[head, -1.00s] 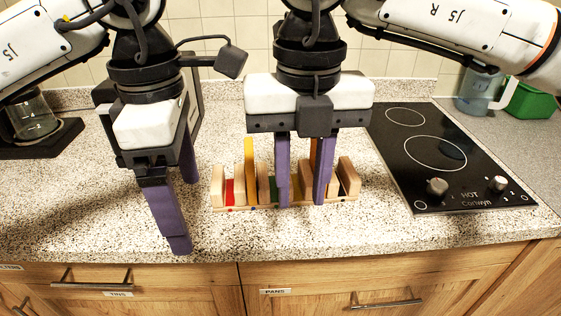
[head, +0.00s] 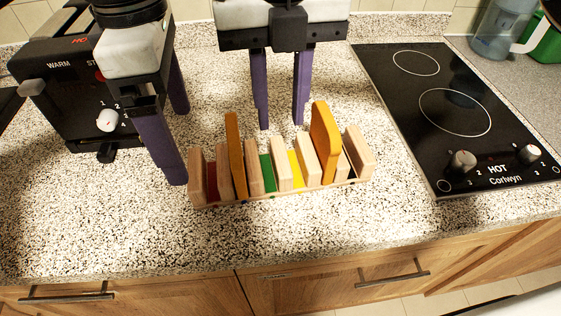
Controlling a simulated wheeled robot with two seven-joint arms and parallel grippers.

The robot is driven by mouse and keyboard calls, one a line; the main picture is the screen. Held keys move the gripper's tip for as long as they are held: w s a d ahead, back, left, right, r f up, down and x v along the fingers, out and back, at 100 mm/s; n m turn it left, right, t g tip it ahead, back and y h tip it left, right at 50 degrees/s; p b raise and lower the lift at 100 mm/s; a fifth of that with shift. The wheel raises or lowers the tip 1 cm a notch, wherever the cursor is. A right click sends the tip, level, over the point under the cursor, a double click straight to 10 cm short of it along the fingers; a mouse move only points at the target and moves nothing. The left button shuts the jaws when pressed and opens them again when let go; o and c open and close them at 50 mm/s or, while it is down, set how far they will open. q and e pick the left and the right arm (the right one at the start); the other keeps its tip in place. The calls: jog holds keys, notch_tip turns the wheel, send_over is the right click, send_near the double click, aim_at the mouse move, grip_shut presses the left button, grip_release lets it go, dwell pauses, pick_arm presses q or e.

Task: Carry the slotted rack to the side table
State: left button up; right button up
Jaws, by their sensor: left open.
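The slotted rack (head: 282,172) stands on the speckled worktop, with pale wooden dividers and red, green and yellow patches between them. One orange slab (head: 235,155) stands upright in a slot near its left end. A second orange slab (head: 325,142) stands in a slot near its right end, leaning slightly. My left gripper (head: 178,148) is open and empty just left of the rack, apart from it. My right gripper (head: 281,125) has its purple fingers apart with nothing between them, behind the rack's middle in the picture. Whether its fingertips touch the worktop is unclear. No side table shows.
A black hob (head: 440,110) with knobs lies right of the rack. A black appliance (head: 70,100) with a dial stands behind my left gripper. A clear jug (head: 495,30) and a green container (head: 545,40) are at the back right. The worktop in front of the rack is bare.

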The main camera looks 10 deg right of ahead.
aim_at(281, 154)
pick_arm(q)
notch_tip(281, 154, down, 9)
jog(key=shift+f, duration=0.15)
pick_arm(e)
notch_tip(281, 154, down, 9)
jog(key=shift+f, duration=0.1)
pick_arm(q)
jog(key=c, duration=0.9)
pick_arm(e)
grip_shut()
pick_arm(q)
jog(key=c, duration=0.6)
jog(key=shift+w, duration=0.1)
